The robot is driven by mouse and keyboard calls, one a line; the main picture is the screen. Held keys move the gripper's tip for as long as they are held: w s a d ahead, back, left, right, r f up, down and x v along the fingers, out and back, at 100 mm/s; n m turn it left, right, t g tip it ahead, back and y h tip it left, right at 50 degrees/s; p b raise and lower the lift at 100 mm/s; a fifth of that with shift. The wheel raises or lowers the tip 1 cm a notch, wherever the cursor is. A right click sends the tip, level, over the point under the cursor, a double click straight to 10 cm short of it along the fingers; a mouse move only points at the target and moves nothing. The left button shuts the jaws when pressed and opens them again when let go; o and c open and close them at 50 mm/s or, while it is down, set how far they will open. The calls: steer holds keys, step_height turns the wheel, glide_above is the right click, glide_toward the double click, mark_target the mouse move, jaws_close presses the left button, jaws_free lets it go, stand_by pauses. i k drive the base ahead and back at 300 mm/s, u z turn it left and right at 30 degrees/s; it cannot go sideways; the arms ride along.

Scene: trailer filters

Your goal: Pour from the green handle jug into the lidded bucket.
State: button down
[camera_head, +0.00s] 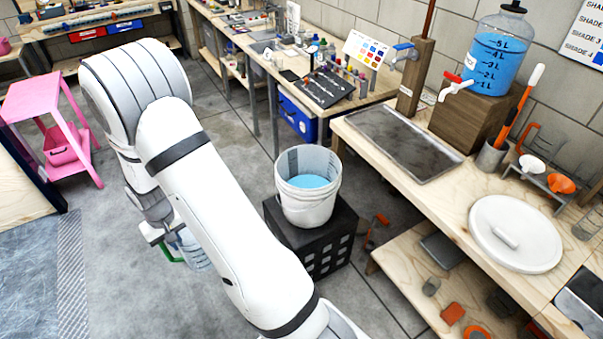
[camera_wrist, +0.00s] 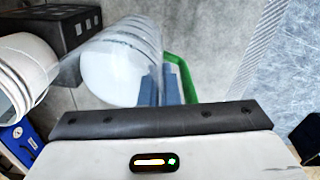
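The green handle jug is clear with blue markings (camera_head: 194,252) and hangs in my gripper, left of the bucket and partly hidden behind my arm. In the wrist view the jug (camera_wrist: 115,65) fills the middle, its green handle (camera_wrist: 187,80) at the blue fingers of my gripper (camera_wrist: 159,88). My gripper appears shut on the handle. I cannot tell how much the jug holds. The white bucket (camera_head: 308,209) stands open and upright on a black crate, with blue liquid inside. Its side also shows in the wrist view (camera_wrist: 32,62). A round white lid (camera_head: 515,245) lies on the right bench.
The black crate (camera_head: 325,258) stands on the floor against the right wooden bench (camera_head: 405,205). On that bench are a metal tray (camera_head: 403,142) and a tapped tank of blue liquid (camera_head: 493,62). A pink stool (camera_head: 45,95) stands left. Floor between is clear.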

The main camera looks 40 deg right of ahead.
mark_target(308, 177)
steer(key=z, duration=0.4)
steer(key=k, duration=0.75)
steer(key=z, duration=1.05)
steer(key=i, duration=1.5)
steer(key=u, duration=0.4)
